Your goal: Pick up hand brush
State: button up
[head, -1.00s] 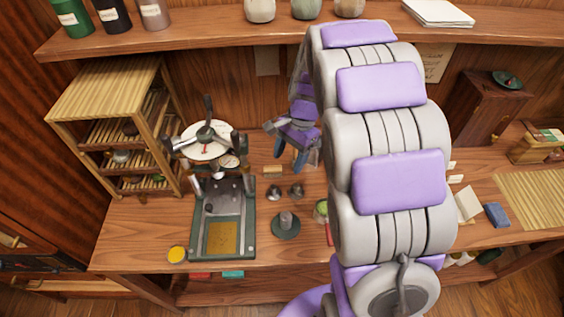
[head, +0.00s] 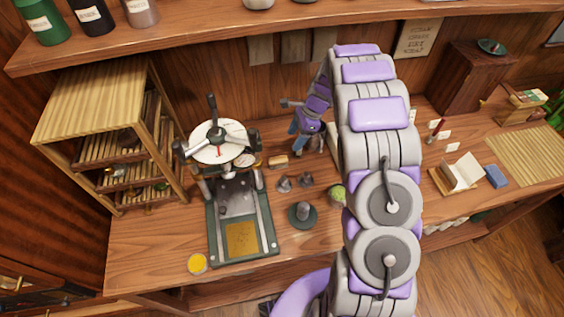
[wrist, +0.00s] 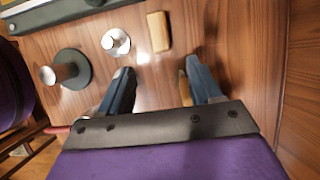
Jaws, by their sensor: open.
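A small tan block (head: 278,162), which could be the hand brush, lies on the counter to the right of the press. It also shows in the wrist view (wrist: 158,32), ahead of the fingertips and apart from them. My gripper (head: 308,143) is open, pointing down to the right of this block. In the wrist view my gripper (wrist: 157,74) has nothing held between its fingers. A narrow tan piece (wrist: 184,88) shows along the inner side of the right finger, partly hidden; I cannot tell what it is.
The press (head: 240,200) with its round dial stands left of my gripper. Small metal pieces (head: 293,183) and a dark-based weight (head: 302,214) stand in front. A slatted wooden rack (head: 105,130) is far left. A shelf (head: 200,38) overhangs the counter's back.

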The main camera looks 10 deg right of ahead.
send_over(277, 159)
jog(key=d, duration=0.2)
notch_tip(277, 159, down, 6)
jog(key=shift+s+a+r+b, duration=0.1)
jog(key=shift+a+b, duration=0.05)
jog(key=shift+b, duration=0.2)
jog(key=shift+f, duration=0.25)
jog(key=shift+d+f, duration=0.3)
jog(key=shift+d, duration=0.25)
jog(key=shift+d+f, duration=0.15)
jog(key=shift+f, duration=0.15)
jog(key=x, duration=0.2)
jog(key=a+b+x, duration=0.1)
jog(key=x, duration=0.2)
jog(key=shift+r, duration=0.15)
jog(key=shift+a, duration=0.3)
jog(key=shift+d, duration=0.65)
jog(key=c, duration=0.3)
jog(key=shift+d, duration=0.2)
jog(key=c, duration=0.3)
jog(key=shift+a, duration=0.7)
jog(key=c, duration=0.4)
